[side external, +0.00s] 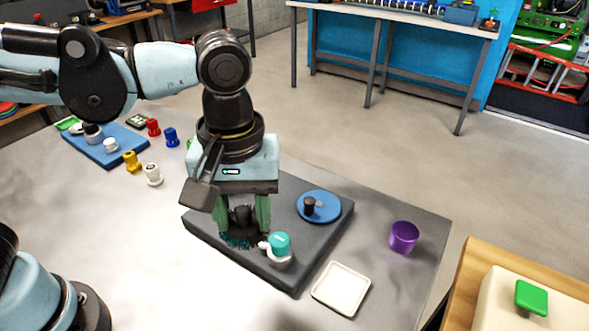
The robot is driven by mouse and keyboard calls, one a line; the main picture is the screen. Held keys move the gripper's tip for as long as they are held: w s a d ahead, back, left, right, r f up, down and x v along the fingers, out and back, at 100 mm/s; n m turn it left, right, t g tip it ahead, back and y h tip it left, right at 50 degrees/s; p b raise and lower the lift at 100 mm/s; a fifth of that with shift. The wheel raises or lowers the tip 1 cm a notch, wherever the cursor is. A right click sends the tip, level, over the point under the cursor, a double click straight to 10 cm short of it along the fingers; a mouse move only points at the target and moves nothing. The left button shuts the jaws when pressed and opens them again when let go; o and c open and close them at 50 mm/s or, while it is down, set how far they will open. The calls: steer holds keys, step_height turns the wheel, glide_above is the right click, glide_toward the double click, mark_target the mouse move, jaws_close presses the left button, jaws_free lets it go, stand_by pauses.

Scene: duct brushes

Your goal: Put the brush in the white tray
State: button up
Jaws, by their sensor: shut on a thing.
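My gripper (243,222) points down over the dark grey slab, left of its middle. Its green fingers are shut on the brush (238,241), which has a dark body and teal bristles at the bottom. The fingers and the wrist hide part of the brush. I cannot tell whether the bristles touch the slab. The white tray (341,304) is a shallow square with a raised rim, lying to the right of the slab's front corner. It looks empty and is apart from my gripper.
A teal-topped white piece (280,243) is close right of the brush on the slab (300,268). A blue disc (326,213) with dark pieces is behind. A purple cup (404,237) stands right. Small coloured parts and a blue board (92,146) are at the left.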

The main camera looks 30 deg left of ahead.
steer(key=s+d+f+n, duration=0.2)
steer(key=d+n, duration=0.1)
steer(key=d, duration=0.5)
steer(key=s+d+f+n, duration=0.1)
steer(key=s+d+n, duration=0.1)
steer(key=d, duration=0.5)
glide_above(341, 290)
steer(key=shift+n, duration=0.3)
step_height(341, 290, down, 7)
steer(key=shift+f, duration=2.05)
steer(key=shift+f, duration=0.15)
steer(key=o, duration=1.2)
steer(key=shift+c, duration=0.2)
